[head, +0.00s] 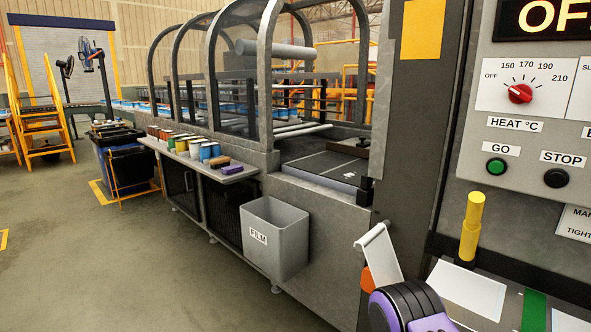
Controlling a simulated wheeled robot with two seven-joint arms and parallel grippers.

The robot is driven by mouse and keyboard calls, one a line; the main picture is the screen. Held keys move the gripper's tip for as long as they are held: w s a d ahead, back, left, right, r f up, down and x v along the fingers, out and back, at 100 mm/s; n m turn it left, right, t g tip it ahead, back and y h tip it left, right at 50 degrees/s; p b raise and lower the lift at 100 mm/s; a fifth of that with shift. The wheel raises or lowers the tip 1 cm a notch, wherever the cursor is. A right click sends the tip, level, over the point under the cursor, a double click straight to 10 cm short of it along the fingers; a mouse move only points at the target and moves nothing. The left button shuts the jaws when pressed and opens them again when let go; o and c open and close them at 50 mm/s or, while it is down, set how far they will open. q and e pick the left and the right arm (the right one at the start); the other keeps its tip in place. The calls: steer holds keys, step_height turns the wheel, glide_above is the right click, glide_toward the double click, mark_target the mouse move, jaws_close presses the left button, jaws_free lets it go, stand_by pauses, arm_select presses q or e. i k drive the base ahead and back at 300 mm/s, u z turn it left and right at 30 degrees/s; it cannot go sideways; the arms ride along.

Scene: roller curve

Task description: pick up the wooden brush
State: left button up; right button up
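A small brown block (216,161), which looks like the wooden brush, lies on the narrow grey side shelf (240,176) of the machine. It is too small in the picture for bristles to show. A purple block (232,169) lies just to its right. A row of cans (181,145) stands to its left on the same shelf. A purple and black part at the bottom right looks like part of my arm. Nothing of mine is near the brown block.
A grey bin marked FILM (274,240) hangs on the machine front, right of the shelf. A control panel (535,110) fills the right side. Blue bins (122,160) stand beyond the shelf. The floor (130,260) left of the machine is clear.

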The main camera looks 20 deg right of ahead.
mark_target(215, 164)
steer(key=u, duration=0.6)
steer(key=i, duration=1.3)
steer(key=u, duration=0.65)
steer(key=i, duration=1.9)
steer(key=z, duration=0.6)
steer(key=i, duration=0.9)
steer(key=z, duration=0.8)
